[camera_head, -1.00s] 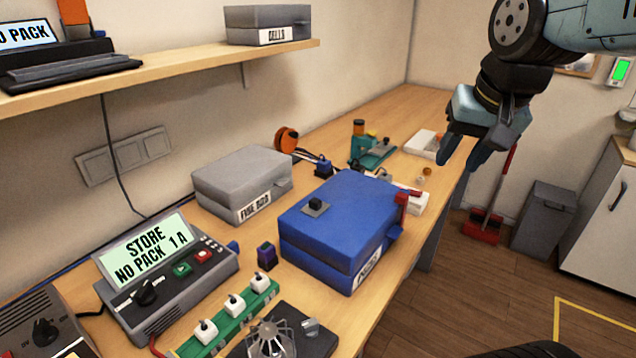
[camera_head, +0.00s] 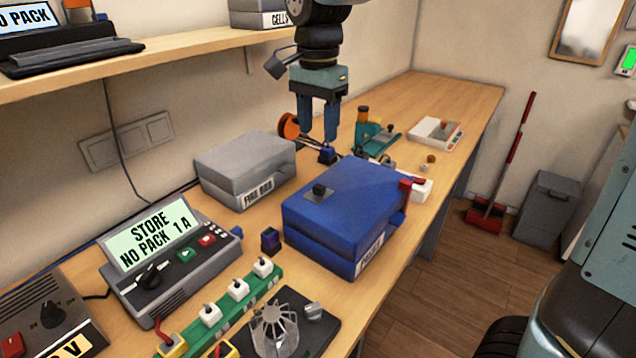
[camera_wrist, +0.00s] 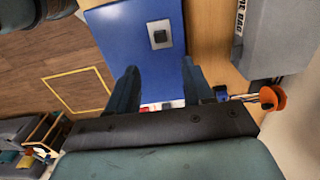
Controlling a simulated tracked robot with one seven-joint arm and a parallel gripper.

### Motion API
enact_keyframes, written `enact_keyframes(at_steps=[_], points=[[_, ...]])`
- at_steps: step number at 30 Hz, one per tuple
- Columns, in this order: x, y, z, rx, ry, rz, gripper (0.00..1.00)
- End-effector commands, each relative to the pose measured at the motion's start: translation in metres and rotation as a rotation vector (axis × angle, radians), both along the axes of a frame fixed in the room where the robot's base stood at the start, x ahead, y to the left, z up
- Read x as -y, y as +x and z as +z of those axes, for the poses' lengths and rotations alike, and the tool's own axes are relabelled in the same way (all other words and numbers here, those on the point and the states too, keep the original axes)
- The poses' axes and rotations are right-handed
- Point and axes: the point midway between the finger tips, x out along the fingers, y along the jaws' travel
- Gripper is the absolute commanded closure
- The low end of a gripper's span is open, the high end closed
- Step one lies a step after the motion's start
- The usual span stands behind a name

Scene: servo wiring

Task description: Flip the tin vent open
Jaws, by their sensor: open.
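The blue tin (camera_head: 345,215) stands closed on the bench in the head view, with a small dark vent (camera_head: 319,191) on its lid. A red latch (camera_head: 411,188) shows at its right end. In the wrist view the blue tin (camera_wrist: 130,45) lies ahead of the fingers, with the vent (camera_wrist: 159,35) near its upper right. My gripper (camera_head: 318,142) is open and empty, pointing down above the bench behind the tin. In the wrist view its two fingers (camera_wrist: 157,85) are spread, apart from the tin and vent.
A grey box (camera_head: 245,170) stands left of the tin. A charger with a lit screen (camera_head: 150,235) and a green strip with white plugs (camera_head: 238,290) lie in front. A teal device (camera_head: 370,140) and a white scale (camera_head: 436,131) are behind. The shelf (camera_head: 170,55) hangs at upper left.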

Motion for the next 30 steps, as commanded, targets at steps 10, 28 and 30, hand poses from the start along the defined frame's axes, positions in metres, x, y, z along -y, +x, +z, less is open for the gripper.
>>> enact_keyframes(at_steps=[10,28,30], points=[[-0.001,0.000,-0.043,-0.004,-0.004,-0.001,0.49],[0.000,0.000,-0.131,-0.002,-0.001,0.000,0.49],[0.000,0.000,-0.134,-0.002,-0.001,0.000,0.49]])
